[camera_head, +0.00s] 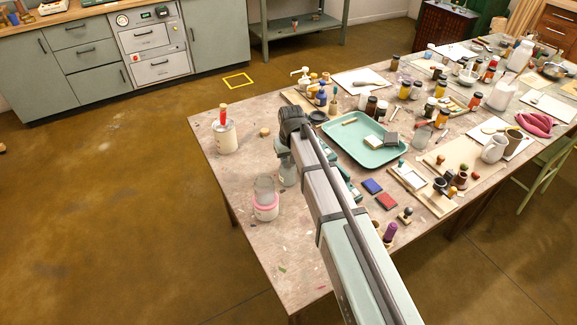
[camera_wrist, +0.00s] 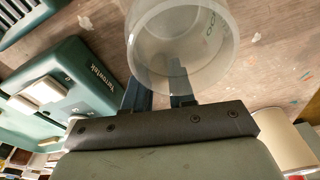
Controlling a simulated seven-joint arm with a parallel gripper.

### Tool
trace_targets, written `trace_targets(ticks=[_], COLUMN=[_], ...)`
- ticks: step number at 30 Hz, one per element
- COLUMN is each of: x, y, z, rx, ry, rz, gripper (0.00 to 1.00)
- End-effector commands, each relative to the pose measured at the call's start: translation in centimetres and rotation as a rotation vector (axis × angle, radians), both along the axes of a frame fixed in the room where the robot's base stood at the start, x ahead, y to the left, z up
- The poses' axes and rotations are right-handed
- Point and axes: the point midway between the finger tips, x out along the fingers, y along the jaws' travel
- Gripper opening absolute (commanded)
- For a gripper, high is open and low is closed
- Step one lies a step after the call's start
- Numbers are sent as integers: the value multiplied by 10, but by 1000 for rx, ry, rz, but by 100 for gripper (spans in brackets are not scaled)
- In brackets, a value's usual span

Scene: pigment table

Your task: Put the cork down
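A small tan, round piece that looks like the cork (camera_head: 265,132) lies on the table (camera_head: 245,165), a little up and left of my gripper (camera_head: 287,150). In the wrist view my gripper (camera_wrist: 160,92) has its two dark fingers apart, with no cork visible between them. A clear, empty-looking jar (camera_wrist: 185,45) is right at the fingertips and partly covers them. Whether the fingers touch it I cannot tell. In the head view a greyish jar (camera_head: 288,173) stands just below my gripper. My arm hides part of the table.
A white can with a red-handled tool (camera_head: 226,138) stands left, and a glass jar with a pink band (camera_head: 265,200) stands in front. A teal box (camera_wrist: 75,78) is close by in the wrist view. A green tray (camera_head: 335,140) lies right.

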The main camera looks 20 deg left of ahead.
Motion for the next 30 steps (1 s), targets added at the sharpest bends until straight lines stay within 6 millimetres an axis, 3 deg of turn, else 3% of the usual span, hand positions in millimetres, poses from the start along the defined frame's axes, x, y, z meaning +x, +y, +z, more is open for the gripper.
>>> trace_targets(ticks=[19,30], x=[0,1], y=[0,0], z=[5,59], rx=[1,1], ry=[-1,-2], rz=[0,0], gripper=[0,0])
